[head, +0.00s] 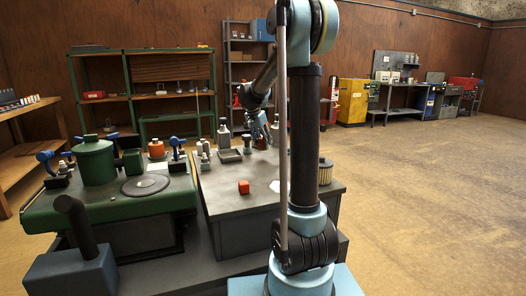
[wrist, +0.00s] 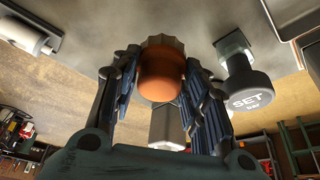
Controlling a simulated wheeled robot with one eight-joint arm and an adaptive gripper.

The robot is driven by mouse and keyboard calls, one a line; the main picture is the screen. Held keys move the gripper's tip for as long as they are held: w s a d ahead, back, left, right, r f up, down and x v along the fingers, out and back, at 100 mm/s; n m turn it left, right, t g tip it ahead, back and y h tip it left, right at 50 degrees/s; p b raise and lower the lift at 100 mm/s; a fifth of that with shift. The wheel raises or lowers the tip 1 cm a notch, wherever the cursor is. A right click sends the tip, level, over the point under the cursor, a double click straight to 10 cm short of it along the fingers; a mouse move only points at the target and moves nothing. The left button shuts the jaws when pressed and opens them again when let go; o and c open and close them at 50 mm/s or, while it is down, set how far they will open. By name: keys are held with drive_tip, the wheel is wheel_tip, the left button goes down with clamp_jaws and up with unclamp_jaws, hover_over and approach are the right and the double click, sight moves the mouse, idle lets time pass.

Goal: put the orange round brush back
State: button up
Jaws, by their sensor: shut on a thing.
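My gripper (wrist: 157,70) has its blue-padded fingers on both sides of an orange round brush (wrist: 161,72) in the wrist view and is shut on it. The brush shows as an orange rounded body with a brownish ribbed rim; the finger pads hide its sides. In the head view my gripper (head: 266,132) is low over the back of the grey bench (head: 225,205), among small items. A small reddish patch (head: 262,144) shows below it. I cannot tell whether the brush touches the bench.
A black knob marked SET (wrist: 246,88) is close to the right of my fingers. An orange-red block (head: 244,187) and a ribbed filter (head: 325,171) stand on the bench.

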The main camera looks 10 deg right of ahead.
sight(261, 144)
drive_tip(key=shift+f, duration=2.05)
drive_tip(key=o, duration=1)
drive_tip(key=v, duration=1.2)
drive_tip(key=shift+s, duration=0.15)
